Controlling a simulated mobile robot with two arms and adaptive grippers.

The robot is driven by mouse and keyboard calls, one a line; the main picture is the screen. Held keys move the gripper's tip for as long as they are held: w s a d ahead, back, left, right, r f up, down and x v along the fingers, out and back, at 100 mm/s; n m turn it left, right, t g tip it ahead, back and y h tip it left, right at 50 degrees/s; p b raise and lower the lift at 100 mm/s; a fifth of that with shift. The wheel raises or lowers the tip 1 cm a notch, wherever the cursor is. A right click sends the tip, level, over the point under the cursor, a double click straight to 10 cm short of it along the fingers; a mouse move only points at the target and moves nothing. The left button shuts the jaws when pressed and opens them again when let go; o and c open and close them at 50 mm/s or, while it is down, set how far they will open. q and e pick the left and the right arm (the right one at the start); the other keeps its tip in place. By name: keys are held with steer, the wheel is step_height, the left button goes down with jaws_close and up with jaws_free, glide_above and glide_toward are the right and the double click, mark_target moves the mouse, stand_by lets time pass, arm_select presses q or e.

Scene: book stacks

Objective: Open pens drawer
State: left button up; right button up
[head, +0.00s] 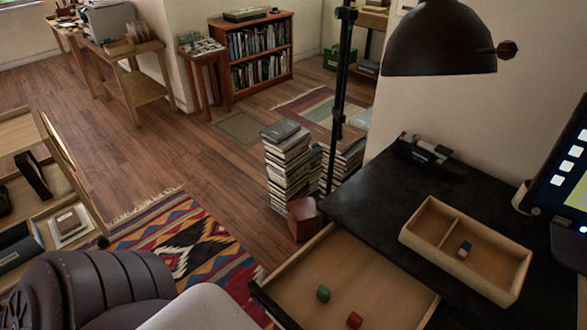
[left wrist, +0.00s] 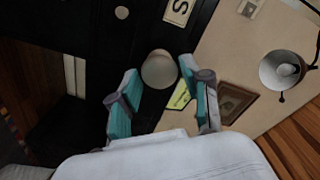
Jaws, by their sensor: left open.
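A wooden drawer (head: 345,272) stands pulled out from the front of the black desk (head: 400,190) in the head view. A green block (head: 323,293) and a red block (head: 354,320) lie inside it; I see no pens there and no label naming it. My left gripper (left wrist: 158,70) shows in the left wrist view with its teal-padded fingers apart. A round beige object (left wrist: 158,72) appears between the fingertips against a dark surface; I cannot tell what it is or whether it touches them. Neither gripper shows in the head view, and my right gripper is out of sight.
Book stacks (head: 288,165) rise behind the drawer. A brown chair (head: 95,288) is at lower left.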

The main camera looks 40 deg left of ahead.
arm_select(q)
steer(key=s, duration=1)
steer(key=shift+s+a, duration=0.15)
steer(key=shift+s, duration=0.1)
steer(key=shift+w+f, duration=0.1)
